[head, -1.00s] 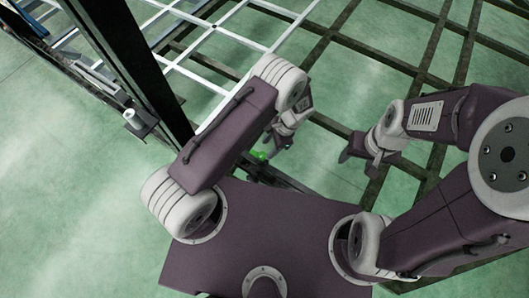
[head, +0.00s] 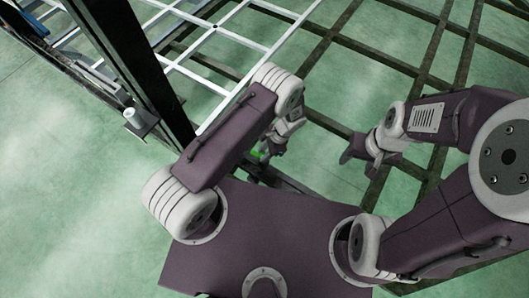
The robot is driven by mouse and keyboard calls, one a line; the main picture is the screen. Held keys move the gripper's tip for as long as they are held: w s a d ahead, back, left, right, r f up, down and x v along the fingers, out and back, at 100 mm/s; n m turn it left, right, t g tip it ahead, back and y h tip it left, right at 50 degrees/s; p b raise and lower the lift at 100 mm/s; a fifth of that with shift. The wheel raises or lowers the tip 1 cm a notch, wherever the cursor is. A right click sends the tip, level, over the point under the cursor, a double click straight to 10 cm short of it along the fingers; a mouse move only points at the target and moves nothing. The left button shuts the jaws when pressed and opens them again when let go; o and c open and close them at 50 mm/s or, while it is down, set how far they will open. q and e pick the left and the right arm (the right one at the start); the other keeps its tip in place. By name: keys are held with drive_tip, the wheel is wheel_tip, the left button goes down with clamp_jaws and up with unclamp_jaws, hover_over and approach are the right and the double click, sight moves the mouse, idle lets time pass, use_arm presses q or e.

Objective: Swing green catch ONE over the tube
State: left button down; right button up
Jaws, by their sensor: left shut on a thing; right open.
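The green catch (head: 261,153) shows as a small bright green patch just beyond my base, beside a dark frame rail. My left gripper (head: 262,150) is at the catch and shut on it; my wrist and forearm hide most of the catch and the fingertips. Whether the catch lies over a tube cannot be seen. My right gripper (head: 358,152) is open and empty, held out to the right above the floor and the dark frame.
A dark steel grid frame (head: 340,38) spans the back and right. White bars (head: 215,40) lie across its left part. A thick dark post (head: 125,60) with a small bracket (head: 138,122) stands at left. Green floor (head: 60,200) is clear at left.

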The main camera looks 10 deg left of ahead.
use_arm(q)
drive_tip(key=shift+n, duration=0.3)
drive_tip(key=n+g+h+b, duration=0.1)
drive_tip(key=n, duration=0.3)
drive_tip(key=shift+w+a+b, duration=0.1)
drive_tip(key=shift+w+b, duration=0.05)
drive_tip(key=shift+b, duration=0.15)
drive_tip(key=n+h, duration=0.1)
drive_tip(key=n, duration=0.1)
drive_tip(key=shift+n+g, duration=0.3)
drive_tip(key=shift+g, duration=0.1)
drive_tip(key=n+h, duration=0.1)
drive_tip(key=n, duration=0.1)
drive_tip(key=shift+a+n+b, duration=0.15)
drive_tip(key=shift+n+b, duration=0.15)
drive_tip(key=shift+n, duration=0.1)
drive_tip(key=n+h, duration=0.1)
drive_tip(key=n, duration=0.2)
drive_tip(key=shift+a+n+g, duration=0.1)
drive_tip(key=shift+n+g, duration=0.2)
drive_tip(key=shift+g, duration=0.1)
drive_tip(key=shift+n+t+h+p, duration=0.4)
drive_tip(key=shift+n+h, duration=0.5)
drive_tip(key=shift+n, duration=1.1)
